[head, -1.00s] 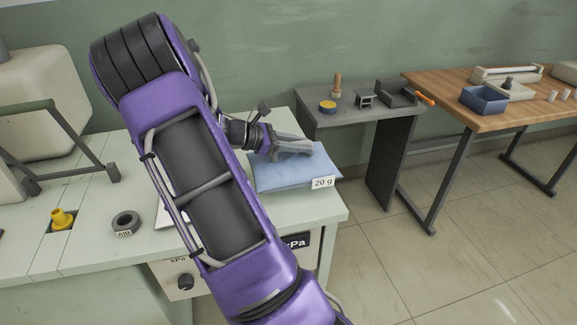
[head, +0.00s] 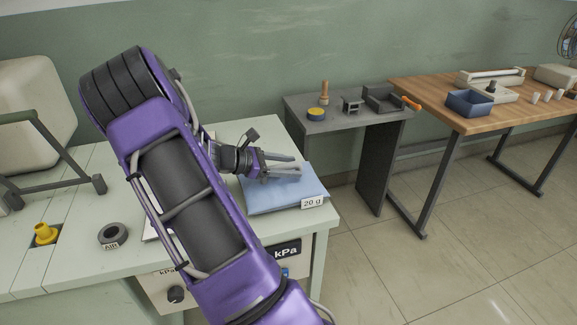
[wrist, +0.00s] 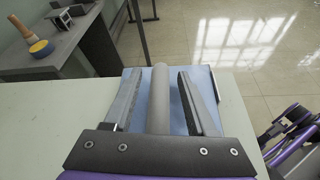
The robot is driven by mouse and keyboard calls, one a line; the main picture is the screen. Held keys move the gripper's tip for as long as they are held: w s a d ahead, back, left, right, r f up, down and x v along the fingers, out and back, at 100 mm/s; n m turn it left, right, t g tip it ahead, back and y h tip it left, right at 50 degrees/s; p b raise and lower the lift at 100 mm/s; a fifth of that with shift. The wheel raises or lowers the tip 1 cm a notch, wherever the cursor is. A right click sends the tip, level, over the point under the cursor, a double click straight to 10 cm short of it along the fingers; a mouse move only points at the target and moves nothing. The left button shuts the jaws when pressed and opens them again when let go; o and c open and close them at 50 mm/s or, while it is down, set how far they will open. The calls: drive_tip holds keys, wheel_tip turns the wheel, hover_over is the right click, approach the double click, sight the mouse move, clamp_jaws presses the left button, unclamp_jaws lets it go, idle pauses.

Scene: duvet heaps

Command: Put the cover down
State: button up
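The cover appears to be the light blue, flat, cushion-like piece (head: 285,198) with a white "20 g" label, lying on the right end of the pale green bench (head: 80,265). It also shows in the wrist view (wrist: 178,118) below and between the fingers. My gripper (head: 298,165) is over the blue cover, its two fingers spread apart. In the wrist view my gripper (wrist: 160,75) has a grey cylinder (wrist: 160,100) between its fingers, with a gap on both sides. I cannot tell whether the fingertips touch the cover.
A black ring marked "AIR" (head: 112,236) and a yellow fitting (head: 46,233) are on the bench at left. A dark grey table (head: 345,122) with small items and a wooden table (head: 440,100) stand behind at right. Open tiled floor lies at right.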

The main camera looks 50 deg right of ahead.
drive_tip(key=shift+r, duration=0.1)
drive_tip(key=shift+w+a+r, duration=0.1)
drive_tip(key=shift+a+r, duration=0.05)
drive_tip(key=p+v, duration=0.1)
drive_tip(key=v, duration=1)
drive_tip(key=shift+a+r+p, duration=0.15)
drive_tip(key=shift+a+p, duration=0.15)
drive_tip(key=shift+w, duration=0.1)
